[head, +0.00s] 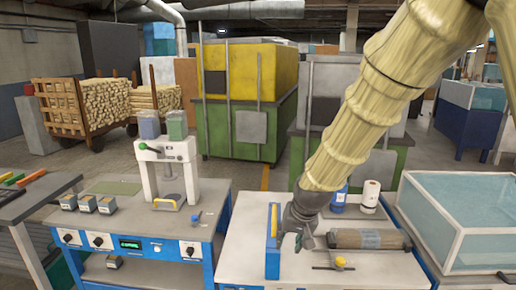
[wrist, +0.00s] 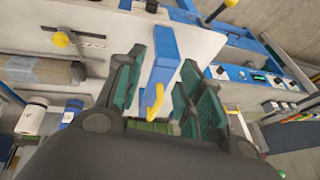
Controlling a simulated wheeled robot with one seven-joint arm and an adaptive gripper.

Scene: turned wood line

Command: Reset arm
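The head view shows the fingers small and partly dark.
A yellow-knobbed lever (head: 340,262) is in front. A bench with a press (head: 170,172) is at left, a glass-sided tank (head: 465,215) at right.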

